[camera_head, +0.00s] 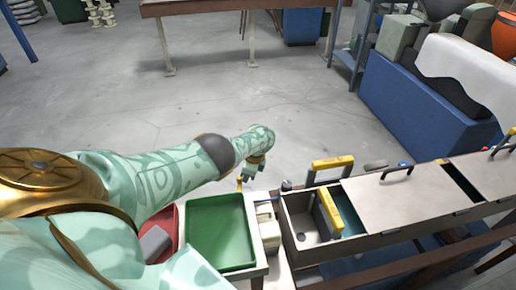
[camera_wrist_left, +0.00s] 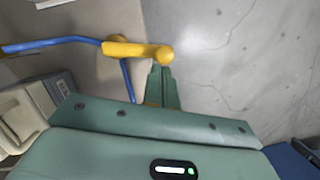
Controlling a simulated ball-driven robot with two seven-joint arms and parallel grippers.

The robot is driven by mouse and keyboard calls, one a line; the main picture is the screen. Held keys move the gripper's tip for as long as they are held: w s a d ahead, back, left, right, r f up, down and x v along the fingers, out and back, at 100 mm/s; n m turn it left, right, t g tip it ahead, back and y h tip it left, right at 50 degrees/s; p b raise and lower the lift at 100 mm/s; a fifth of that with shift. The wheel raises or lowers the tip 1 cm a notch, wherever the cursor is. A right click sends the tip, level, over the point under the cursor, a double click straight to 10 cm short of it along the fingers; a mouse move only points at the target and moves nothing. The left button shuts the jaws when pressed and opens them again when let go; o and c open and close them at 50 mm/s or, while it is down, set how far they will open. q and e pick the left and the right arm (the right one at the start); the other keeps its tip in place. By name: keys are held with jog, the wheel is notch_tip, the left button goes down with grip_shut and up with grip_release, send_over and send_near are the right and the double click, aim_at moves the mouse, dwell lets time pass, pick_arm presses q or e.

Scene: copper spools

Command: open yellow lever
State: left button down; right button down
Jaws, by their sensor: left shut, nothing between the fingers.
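The yellow lever (camera_wrist_left: 138,50) shows in the left wrist view as a short yellow bar with a rounded end, joined to blue rods. In the head view a small yellow piece (camera_head: 239,184), likely the same lever, shows just beside my left gripper (camera_head: 249,176). My left gripper, also in the left wrist view (camera_wrist_left: 162,72), has its green fingers shut and empty. The fingertips are close to the rounded right end of the lever; I cannot tell whether they touch it. My right gripper is not in view.
A green tray (camera_head: 216,232) and a red tray (camera_head: 177,230) lie below my left arm. To the right stands a grey bin (camera_head: 298,224) near yellow handles (camera_head: 333,163), beside a long metal cover (camera_head: 408,195). A blue box (camera_head: 411,100) stands behind. Open concrete floor lies beyond.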

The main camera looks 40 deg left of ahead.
pick_arm(q)
jog(key=shift+s+a, duration=0.25)
jog(key=shift+a, duration=0.5)
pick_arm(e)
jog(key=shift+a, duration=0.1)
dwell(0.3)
